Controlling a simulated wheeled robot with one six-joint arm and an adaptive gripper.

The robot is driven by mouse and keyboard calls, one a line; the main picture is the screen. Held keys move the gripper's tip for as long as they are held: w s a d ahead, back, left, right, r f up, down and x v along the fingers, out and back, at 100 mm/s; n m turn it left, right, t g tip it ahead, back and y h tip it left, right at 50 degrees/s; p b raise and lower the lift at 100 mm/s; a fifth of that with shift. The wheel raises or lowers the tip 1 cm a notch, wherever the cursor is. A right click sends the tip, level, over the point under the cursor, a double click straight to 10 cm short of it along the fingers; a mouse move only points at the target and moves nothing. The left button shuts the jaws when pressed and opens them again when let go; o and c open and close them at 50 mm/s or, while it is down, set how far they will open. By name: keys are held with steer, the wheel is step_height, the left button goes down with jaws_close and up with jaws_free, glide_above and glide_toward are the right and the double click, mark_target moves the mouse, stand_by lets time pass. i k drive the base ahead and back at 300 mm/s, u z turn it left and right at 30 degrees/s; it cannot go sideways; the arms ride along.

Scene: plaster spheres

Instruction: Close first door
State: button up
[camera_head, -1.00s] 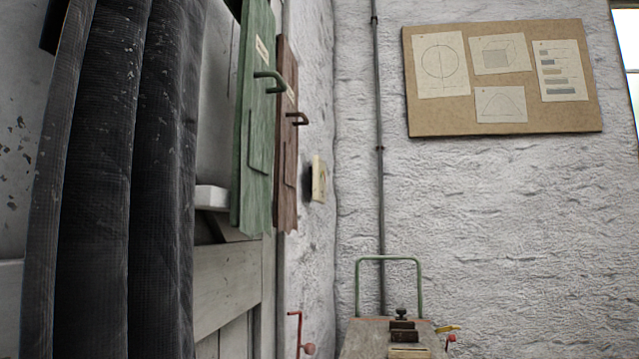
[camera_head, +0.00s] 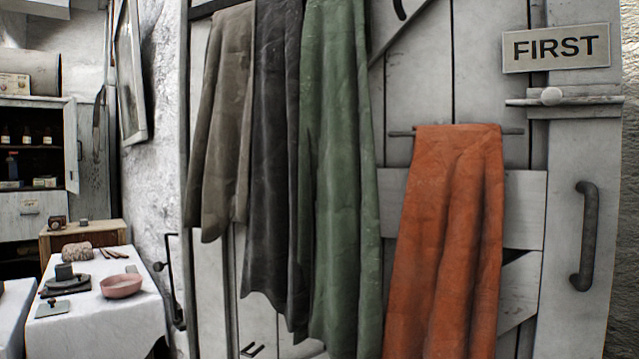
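A whitewashed plank door (camera_head: 560,230) fills the right side of the view, close to me. A plate reading "FIRST" (camera_head: 556,48) is near its top right. A dark curved pull handle (camera_head: 585,236) is mounted lower on the same side. An orange cloth (camera_head: 447,240) hangs from a thin rail and covers part of the planks. I cannot tell whether the door is fully shut, as its frame is out of view. My gripper is not in view.
Brown, black and green cloths (camera_head: 338,180) hang left of the orange one. At the left, a white-covered table (camera_head: 100,318) holds a pink bowl (camera_head: 121,286) and small items. An open cabinet (camera_head: 30,170) with bottles stands behind it, near a small wooden box (camera_head: 80,236).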

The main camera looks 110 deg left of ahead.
mark_target(362, 184)
steer(key=u, duration=1.15)
steer(key=k, duration=0.1)
steer(key=u, duration=2)
steer(key=k, duration=0.3)
steer(key=u, duration=0.75)
steer(key=i, duration=1)
steer(key=z, duration=0.75)
